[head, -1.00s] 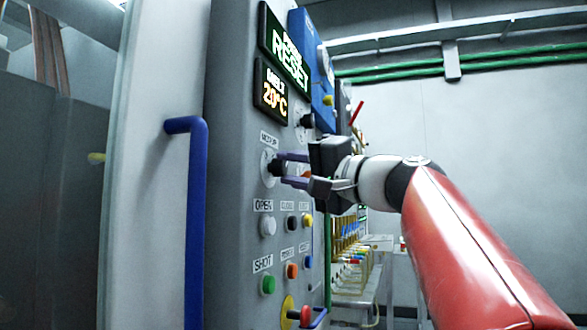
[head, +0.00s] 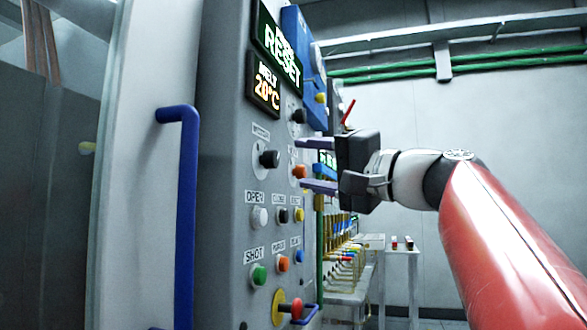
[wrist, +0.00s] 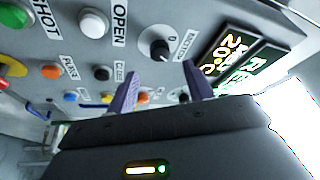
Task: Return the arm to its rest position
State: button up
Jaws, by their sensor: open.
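My gripper (head: 318,165) is open and empty in the head view, its two purple fingers pointing left at the grey control panel (head: 225,200). The fingertips are apart from the black rotary knob (head: 269,159), to its right. My red and white arm reaches in from the lower right. In the wrist view the fingers of my gripper (wrist: 160,82) stand apart, with the black knob (wrist: 160,50) beyond them on the panel.
The panel carries a white OPEN button (head: 259,217), a green SHOT button (head: 258,274), and lit displays (head: 280,45). A blue handle (head: 188,220) stands at left. A rack of coloured parts (head: 345,250) is behind. Free room lies at right before the pale wall.

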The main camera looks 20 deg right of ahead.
jog(key=shift+v, duration=0.9)
jog(key=s+a+f+g+h, duration=0.1)
jog(key=a+f+g+h, duration=0.15)
jog(key=f, duration=0.95)
jog(key=a+f+g+h, duration=0.2)
jog(key=a+f+g, duration=0.1)
jog(key=f, duration=1)
jog(key=s+f+n+g+h, duration=0.2)
jog(key=s+f, duration=0.2)
jog(key=f, duration=0.5)
jog(key=s+f+n+g+h, duration=0.2)
jog(key=s+f, duration=0.3)
jog(key=f, duration=0.5)
jog(key=s+f+n+g+h, duration=0.2)
jog(key=s+f+h, duration=0.1)
jog(key=f, duration=0.6)
jog(key=shift+s+d+f, duration=0.25)
jog(key=shift+s+d, duration=0.1)
jog(key=shift+s, duration=0.5)
jog(key=shift+c, duration=0.4)
